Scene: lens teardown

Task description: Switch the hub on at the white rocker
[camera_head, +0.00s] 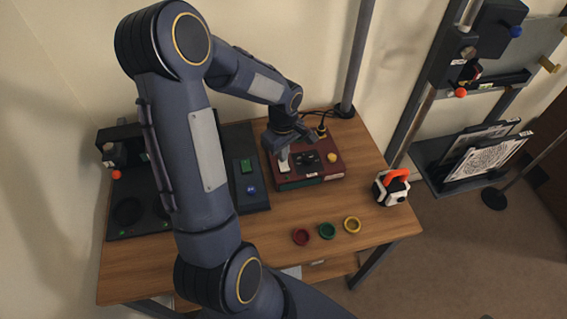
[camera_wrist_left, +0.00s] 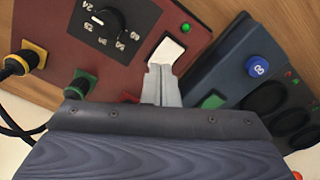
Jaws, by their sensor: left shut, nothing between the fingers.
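The hub is a dark red box (camera_head: 318,173) on the table in the head view; its red top also fills the upper left of the wrist view (camera_wrist_left: 150,12). The white rocker (camera_head: 285,168) sits at the box's left side; it also shows in the wrist view (camera_wrist_left: 168,50). My left gripper (camera_head: 282,153) is shut and empty, pointing down over the rocker. In the wrist view its fingertips (camera_wrist_left: 160,68) overlap the rocker's lower edge; I cannot tell whether they touch. A small round green lamp (camera_wrist_left: 185,27) shows bright beside the rocker. My right gripper is not in view.
The hub's top also has a black dial (camera_wrist_left: 103,32) and plugs with cables, yellow (camera_wrist_left: 28,58) and green (camera_wrist_left: 80,84). A dark blue-grey panel (camera_head: 258,205) with green and blue buttons stands close to its left. Red, green and yellow rings (camera_head: 327,230) lie in front.

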